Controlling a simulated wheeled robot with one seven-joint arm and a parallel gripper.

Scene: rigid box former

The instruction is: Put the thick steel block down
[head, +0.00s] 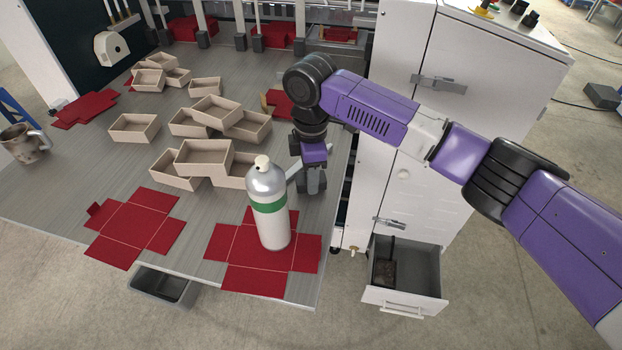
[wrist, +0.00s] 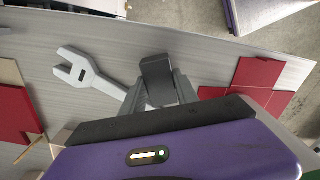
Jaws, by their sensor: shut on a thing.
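The thick steel block (wrist: 157,82) is a dark grey block between the fingers of my gripper (wrist: 160,98) in the wrist view. My gripper is shut on it. In the head view my gripper (head: 312,180) points down at the right part of the grey table (head: 222,75), near its right edge. The fingers largely hide the block there. I cannot tell whether the block touches the table or hangs just above it.
A light grey wrench (wrist: 88,78) lies beside the block. A spray bottle (head: 268,207) stands on a red cardboard blank (head: 245,278) in front. Several beige box trays (head: 203,158) lie to the left. An open drawer (head: 404,298) juts out at the lower right.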

